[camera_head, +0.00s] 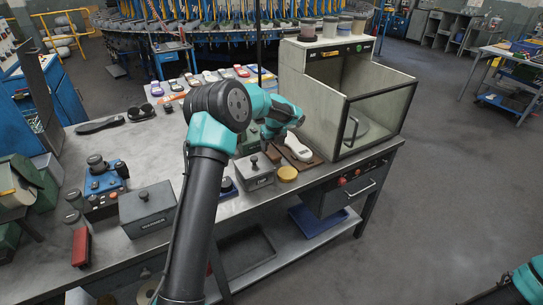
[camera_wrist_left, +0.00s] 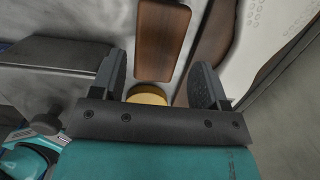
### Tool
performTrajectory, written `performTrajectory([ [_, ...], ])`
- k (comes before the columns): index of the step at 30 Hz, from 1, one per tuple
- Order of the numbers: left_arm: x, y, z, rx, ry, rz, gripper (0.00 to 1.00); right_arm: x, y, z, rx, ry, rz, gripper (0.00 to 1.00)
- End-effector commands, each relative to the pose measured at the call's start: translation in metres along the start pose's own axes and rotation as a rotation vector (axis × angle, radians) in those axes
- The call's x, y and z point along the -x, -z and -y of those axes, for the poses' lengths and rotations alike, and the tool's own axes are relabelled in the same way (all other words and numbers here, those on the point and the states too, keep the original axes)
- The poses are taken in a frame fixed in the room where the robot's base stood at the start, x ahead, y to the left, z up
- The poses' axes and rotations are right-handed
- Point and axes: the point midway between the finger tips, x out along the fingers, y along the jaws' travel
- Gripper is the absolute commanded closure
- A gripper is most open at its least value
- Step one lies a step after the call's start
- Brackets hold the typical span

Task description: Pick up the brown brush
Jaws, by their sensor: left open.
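The brown brush shows in the left wrist view (camera_wrist_left: 160,42) as a long, smooth brown block lying ahead of the jaws. In the head view it lies on the bench (camera_head: 272,153), partly hidden by my arm, beside the white sole (camera_head: 299,147). My left gripper (camera_wrist_left: 160,75) is open, its two dark fingers standing either side of the line of the brush. Nothing is held. I cannot tell how high the fingers are above it. My right gripper is out of view; only part of that arm shows at the lower right of the head view.
A yellow round tin (camera_head: 288,173) stands at the brush's near end. A grey metal box (camera_head: 255,172) is to its left. The sole rests on a brown board to the right, near the large open-fronted cabinet (camera_head: 378,114). Bare bench lies at the left (camera_head: 140,150).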

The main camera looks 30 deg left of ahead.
Motion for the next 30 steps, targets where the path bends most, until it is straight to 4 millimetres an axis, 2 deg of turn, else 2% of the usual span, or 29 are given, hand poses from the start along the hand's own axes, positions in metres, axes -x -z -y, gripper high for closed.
performTrajectory([
  [6, -0.031, 0.002, -0.002, -0.001, -0.002, -0.002, 0.32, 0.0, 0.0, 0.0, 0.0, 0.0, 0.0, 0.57],
  [10, -0.043, 0.002, -0.002, 0.0, -0.002, -0.001, 0.32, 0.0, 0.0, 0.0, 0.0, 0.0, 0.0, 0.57],
  [30, -0.045, 0.002, -0.002, 0.0, 0.0, -0.001, 0.32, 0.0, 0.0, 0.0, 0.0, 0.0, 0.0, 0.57],
])
